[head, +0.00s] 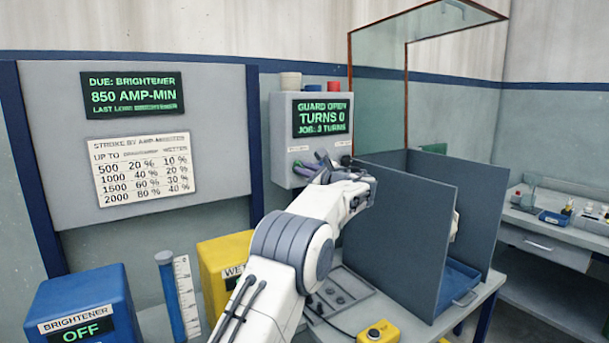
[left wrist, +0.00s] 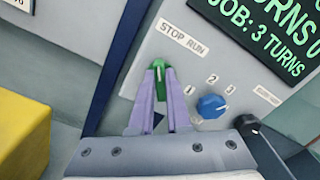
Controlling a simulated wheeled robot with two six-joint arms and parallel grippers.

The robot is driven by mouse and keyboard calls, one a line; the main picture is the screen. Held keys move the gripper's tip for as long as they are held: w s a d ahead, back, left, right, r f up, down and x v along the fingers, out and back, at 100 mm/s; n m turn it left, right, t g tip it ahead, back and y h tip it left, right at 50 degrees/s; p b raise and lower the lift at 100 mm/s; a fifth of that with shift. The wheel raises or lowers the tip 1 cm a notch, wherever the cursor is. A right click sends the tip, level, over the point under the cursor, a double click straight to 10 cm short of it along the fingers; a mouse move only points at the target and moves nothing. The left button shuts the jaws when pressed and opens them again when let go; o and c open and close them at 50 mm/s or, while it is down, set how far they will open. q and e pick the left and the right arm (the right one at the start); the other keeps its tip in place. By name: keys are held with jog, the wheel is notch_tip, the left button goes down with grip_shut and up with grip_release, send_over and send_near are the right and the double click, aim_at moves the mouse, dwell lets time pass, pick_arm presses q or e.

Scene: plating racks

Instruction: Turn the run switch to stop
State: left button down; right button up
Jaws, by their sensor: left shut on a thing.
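The run switch (left wrist: 159,72) is a green knob on a grey control box (head: 282,125), below a STOP RUN label (left wrist: 184,38). My left gripper (left wrist: 159,78) has its two pale purple fingers closed on the knob, one on each side. Whether the knob points at STOP or RUN I cannot tell clearly. My right gripper is not in view.
A blue knob (left wrist: 211,106) marked with numbers and a black knob (left wrist: 247,124) sit right of the switch. The box's display (head: 321,117) reads GUARD OPEN, TURNS 0, JOB: 3 TURNS. Grey panels (head: 395,225) stand close on the right. A yellow box (head: 222,262) stands lower left.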

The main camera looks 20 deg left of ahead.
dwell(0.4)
pick_arm(q)
jog(key=c, duration=0.9)
grip_release()
jog(key=shift+s, duration=0.1)
jog(key=b+v, duration=0.3)
jog(key=v, duration=0.7)
jog(key=shift+s+d, duration=0.15)
jog(key=shift+d, duration=0.05)
